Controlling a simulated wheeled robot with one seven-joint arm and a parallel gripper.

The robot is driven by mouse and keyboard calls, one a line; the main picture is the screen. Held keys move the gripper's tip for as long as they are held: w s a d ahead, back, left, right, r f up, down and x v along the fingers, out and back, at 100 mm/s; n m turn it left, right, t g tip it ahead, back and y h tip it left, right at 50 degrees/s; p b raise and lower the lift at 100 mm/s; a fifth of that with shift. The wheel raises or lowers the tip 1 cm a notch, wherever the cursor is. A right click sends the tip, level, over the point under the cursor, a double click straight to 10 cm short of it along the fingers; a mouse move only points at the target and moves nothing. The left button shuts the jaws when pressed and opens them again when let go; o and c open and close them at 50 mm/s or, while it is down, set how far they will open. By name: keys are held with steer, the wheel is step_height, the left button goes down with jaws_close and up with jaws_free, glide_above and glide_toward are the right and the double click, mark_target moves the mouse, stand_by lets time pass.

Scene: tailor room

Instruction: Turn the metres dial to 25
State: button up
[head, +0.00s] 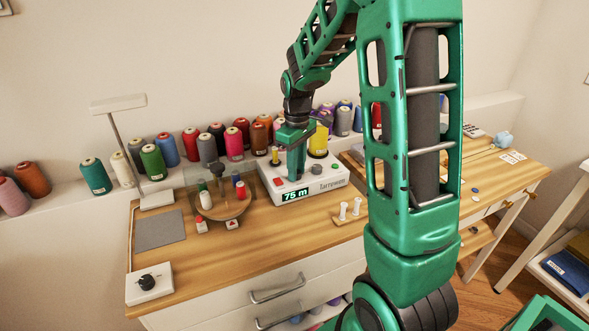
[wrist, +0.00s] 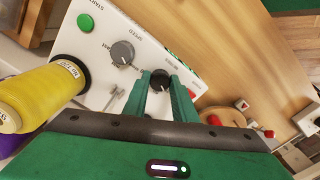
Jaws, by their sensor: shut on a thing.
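In the head view, my fingers hide the black dial.
White spools (head: 343,211) stand on a small board in front. A box with a black knob (head: 147,283) sits at the front left. Coloured thread cones line the back ledge.

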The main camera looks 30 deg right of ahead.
steer(key=shift+w+r, duration=0.1)
steer(key=shift+w, duration=0.1)
steer(key=o, duration=0.8)
steer(key=shift+c, duration=0.2)
steer(key=shift+o, duration=1.4)
steer(key=shift+s, duration=0.1)
step_height(320, 180, up, 11)
steer(key=shift+f, duration=0.2)
steer(key=s+f+m, duration=0.3)
steer(key=s+m, duration=0.7)
steer(key=s, duration=2)
steer(key=shift+d+m, duration=0.4)
steer(key=shift+d, duration=0.05)
